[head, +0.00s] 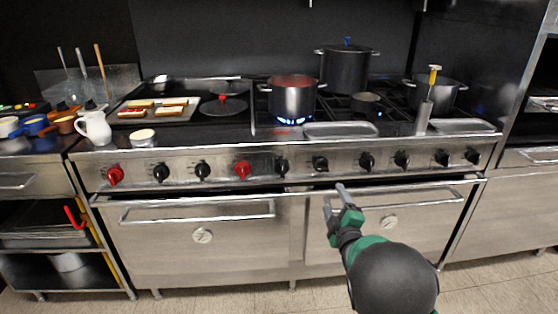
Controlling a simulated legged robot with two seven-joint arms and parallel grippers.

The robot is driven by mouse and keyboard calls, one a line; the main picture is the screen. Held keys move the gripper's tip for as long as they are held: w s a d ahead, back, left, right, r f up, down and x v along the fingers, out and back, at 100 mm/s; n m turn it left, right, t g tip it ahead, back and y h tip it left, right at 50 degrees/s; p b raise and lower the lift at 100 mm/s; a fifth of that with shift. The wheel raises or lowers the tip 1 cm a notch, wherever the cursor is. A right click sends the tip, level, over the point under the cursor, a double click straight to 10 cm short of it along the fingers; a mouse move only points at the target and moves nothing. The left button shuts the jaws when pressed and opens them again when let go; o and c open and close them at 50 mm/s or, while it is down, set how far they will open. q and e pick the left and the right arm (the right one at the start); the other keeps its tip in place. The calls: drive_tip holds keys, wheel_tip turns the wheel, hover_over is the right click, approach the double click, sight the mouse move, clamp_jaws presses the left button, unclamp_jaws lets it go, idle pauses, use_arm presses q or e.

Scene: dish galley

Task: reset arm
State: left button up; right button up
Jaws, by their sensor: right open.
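My right gripper (334,198) is open and empty. It is in the lower middle of the head view, in front of the right oven door (425,235), near the left end of that door's handle. I cannot tell whether it touches the handle. My right arm (393,280), with green and dark grey parts, comes in from the bottom right. My left gripper is not in the head view.
The stove front has a row of black and red knobs (243,170). A steel pot (293,98) stands over a blue flame. A tall dark pot (346,68) stands behind it. A white jug (95,126) is at the left. Floor (240,302) shows below the ovens.

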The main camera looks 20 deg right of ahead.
drive_tip(key=s+a+f+m+g+y, duration=0.2)
drive_tip(key=s+a+f+m+g, duration=0.55)
drive_tip(key=s, duration=0.65)
drive_tip(key=s+a+f+m+g+y, duration=0.2)
drive_tip(key=s+a+f+m+g, duration=0.2)
drive_tip(key=s+a+f+g, duration=0.7)
drive_tip(key=s+r+t+p, duration=0.1)
drive_tip(key=s+r+p, duration=0.1)
drive_tip(key=r+p, duration=1.2)
drive_tip(key=s+d+r+t+p, duration=0.1)
drive_tip(key=s+r+t+p, duration=0.1)
drive_tip(key=r+p, duration=1.2)
drive_tip(key=shift+s+d+r+p, duration=0.25)
drive_tip(key=shift+r+p, duration=0.15)
drive_tip(key=shift+r, duration=0.5)
